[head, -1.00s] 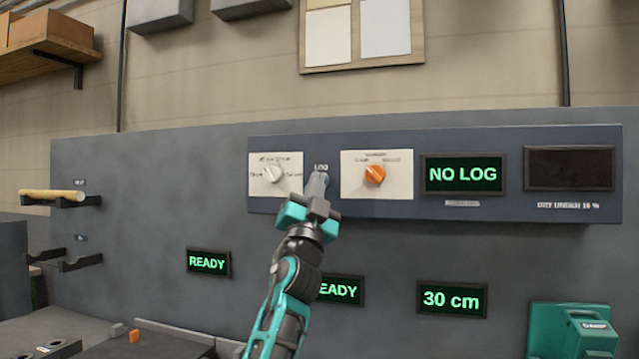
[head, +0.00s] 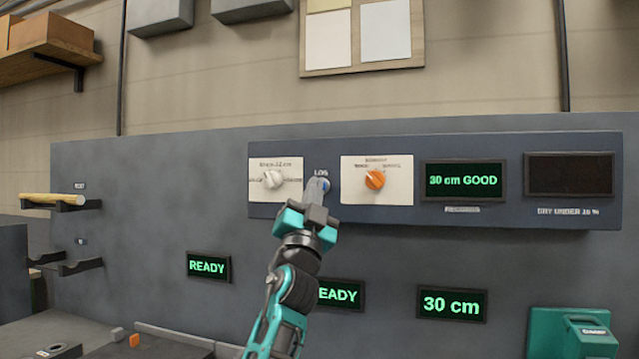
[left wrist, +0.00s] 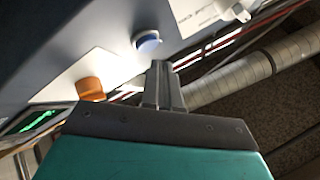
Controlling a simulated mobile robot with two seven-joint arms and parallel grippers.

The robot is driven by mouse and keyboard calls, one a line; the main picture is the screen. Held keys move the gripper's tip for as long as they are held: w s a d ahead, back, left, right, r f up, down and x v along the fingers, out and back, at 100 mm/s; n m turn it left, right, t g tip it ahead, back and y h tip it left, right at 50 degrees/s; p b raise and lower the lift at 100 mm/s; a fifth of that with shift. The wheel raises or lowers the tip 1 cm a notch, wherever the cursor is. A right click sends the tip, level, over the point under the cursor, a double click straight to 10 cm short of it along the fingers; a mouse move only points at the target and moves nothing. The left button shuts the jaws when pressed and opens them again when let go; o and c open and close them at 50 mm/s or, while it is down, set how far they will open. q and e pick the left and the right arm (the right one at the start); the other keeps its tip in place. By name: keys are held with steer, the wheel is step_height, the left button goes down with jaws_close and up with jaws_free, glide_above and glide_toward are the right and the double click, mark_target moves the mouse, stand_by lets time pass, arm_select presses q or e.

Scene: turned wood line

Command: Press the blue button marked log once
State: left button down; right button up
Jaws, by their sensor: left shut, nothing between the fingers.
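The blue button (head: 326,185) sits on the dark panel (head: 500,214) under the label LOG, partly hidden behind my fingers. In the left wrist view the blue button (left wrist: 147,40) shows whole, a little beyond the fingertips, with a visible gap. My left gripper (head: 318,190) is shut and empty, its fingertips in front of the button in the head view; it also shows in the left wrist view (left wrist: 160,68). The records display (head: 463,181) reads "30 cm GOOD". My right gripper is not in view.
A white dial (head: 273,179) is left of the button and an orange dial (head: 375,177) is right of it. Lower displays read READY (head: 208,265) and 30 cm (head: 452,302). A wooden rod (head: 52,197) rests on brackets at the left.

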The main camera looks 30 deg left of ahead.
arm_select(q)
steer(key=s+p, duration=0.1)
steer(key=s, duration=0.1)
steer(key=s+d+p, duration=0.1)
steer(key=s+p, duration=0.1)
steer(key=shift+s+d, duration=0.1)
steer(key=shift+s, duration=0.3)
steer(key=shift+f, duration=0.1)
stand_by(0.8)
